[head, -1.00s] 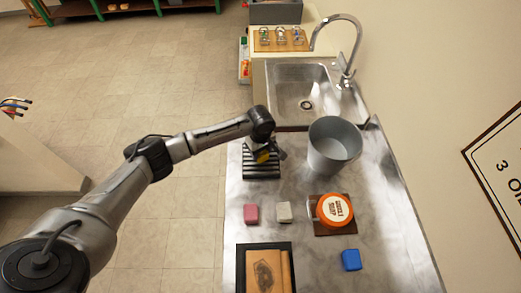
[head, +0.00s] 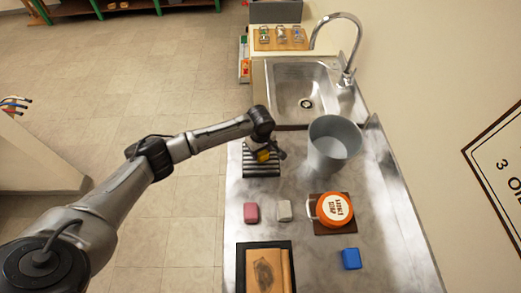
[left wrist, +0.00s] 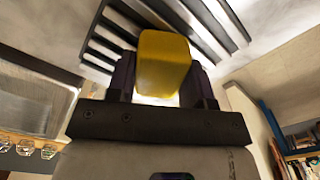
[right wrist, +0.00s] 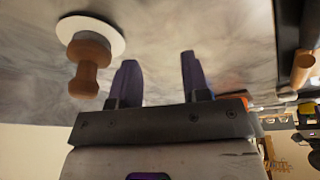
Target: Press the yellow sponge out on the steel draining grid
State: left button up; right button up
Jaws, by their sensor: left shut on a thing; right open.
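The yellow sponge (head: 263,156) is between the fingers of my left gripper (head: 268,150), over the dark-slatted steel draining grid (head: 262,171). In the left wrist view the sponge (left wrist: 163,62) fills the space between the fingers, with the grid slats (left wrist: 205,22) just beyond it. I cannot tell whether the sponge touches the grid. My right gripper (right wrist: 155,80) shows only in the right wrist view; it is open and empty.
A grey bucket (head: 333,150) stands right of the grid, and the sink (head: 300,88) lies behind. Pink (head: 251,212), white (head: 284,210) and blue (head: 351,259) blocks and an orange-rimmed tin (head: 334,209) are in front. A wooden-handled tool (right wrist: 90,60) shows in the right wrist view.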

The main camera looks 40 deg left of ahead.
pick_arm(q)
jog(key=shift+f, duration=0.1)
pick_arm(e)
jog(key=shift+a+r, duration=0.1)
jog(key=shift+a, duration=0.05)
pick_arm(q)
jog(key=shift+p, duration=0.35)
pick_arm(e)
jog(key=shift+d+r, duration=0.2)
dwell(0.4)
pick_arm(q)
jog(key=shift+a+f, duration=0.1)
pick_arm(e)
jog(key=shift+a+r, duration=0.2)
jog(key=shift+r, duration=0.05)
dwell(0.4)
pick_arm(q)
jog(key=shift+f, duration=0.1)
pick_arm(e)
jog(key=shift+d, duration=0.15)
dwell(0.5)
pick_arm(q)
jog(key=shift+p, duration=0.3)
pick_arm(e)
jog(key=shift+r, duration=0.1)
